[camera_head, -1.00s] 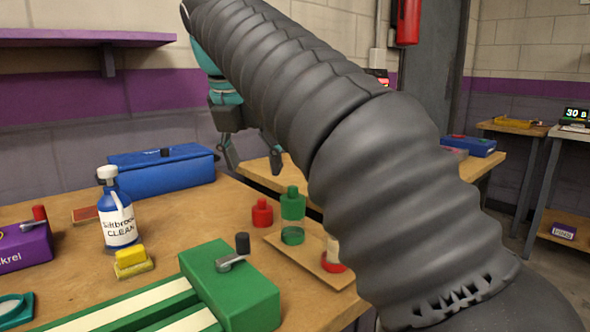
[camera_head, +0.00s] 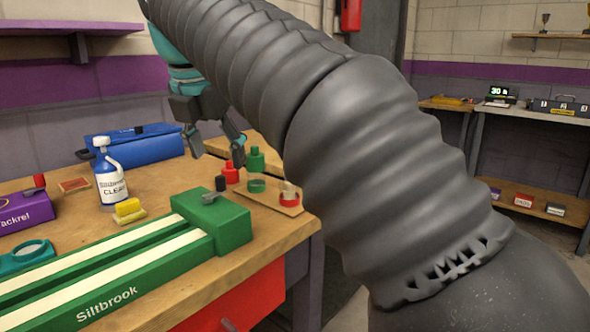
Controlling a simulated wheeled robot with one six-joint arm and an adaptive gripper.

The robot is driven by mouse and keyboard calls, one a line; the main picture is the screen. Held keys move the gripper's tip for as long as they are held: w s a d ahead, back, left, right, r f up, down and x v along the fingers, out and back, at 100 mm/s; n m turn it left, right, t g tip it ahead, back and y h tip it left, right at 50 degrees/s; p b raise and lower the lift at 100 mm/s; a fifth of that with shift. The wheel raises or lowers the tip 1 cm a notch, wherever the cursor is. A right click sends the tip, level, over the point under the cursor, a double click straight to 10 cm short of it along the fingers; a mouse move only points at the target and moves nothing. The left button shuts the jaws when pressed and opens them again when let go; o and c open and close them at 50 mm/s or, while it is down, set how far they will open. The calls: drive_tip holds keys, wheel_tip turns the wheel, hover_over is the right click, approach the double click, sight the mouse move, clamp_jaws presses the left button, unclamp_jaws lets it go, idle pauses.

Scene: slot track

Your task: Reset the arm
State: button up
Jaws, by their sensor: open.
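My gripper (camera_head: 216,149) hangs at the end of my dark ribbed arm, in the air above the far right part of the workbench (camera_head: 270,233). Its two fingers are apart and nothing shows between them. In the picture it is just above and left of a red bottle (camera_head: 230,173) and a green-capped bottle (camera_head: 256,172). My arm crosses the view from upper left to lower right and hides part of the room behind it.
On the bench are a green Siltbrook track (camera_head: 115,288), a blue spray bottle (camera_head: 111,180), a yellow sponge (camera_head: 128,208), a blue case (camera_head: 150,152) and a purple box (camera_head: 24,210). Another bench with a toolbox (camera_head: 561,106) stands at the right.

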drive_tip(key=s+d+f+m, duration=0.2)
drive_tip(key=d+f+m, duration=0.3)
drive_tip(key=d+m, duration=0.3)
drive_tip(key=s+d+f+m, duration=0.3)
drive_tip(key=d+f+m, duration=0.25)
drive_tip(key=d, duration=0.45)
drive_tip(key=s+d+f+m, duration=0.5)
drive_tip(key=s+f+m, duration=0.1)
drive_tip(key=f+m, duration=0.3)
drive_tip(key=s+d+f+m+t, duration=0.1)
drive_tip(key=s+d+f+m, duration=0.4)
drive_tip(key=f+m, duration=0.4)
drive_tip(key=shift+s+f, duration=0.25)
drive_tip(key=shift+s, duration=0.45)
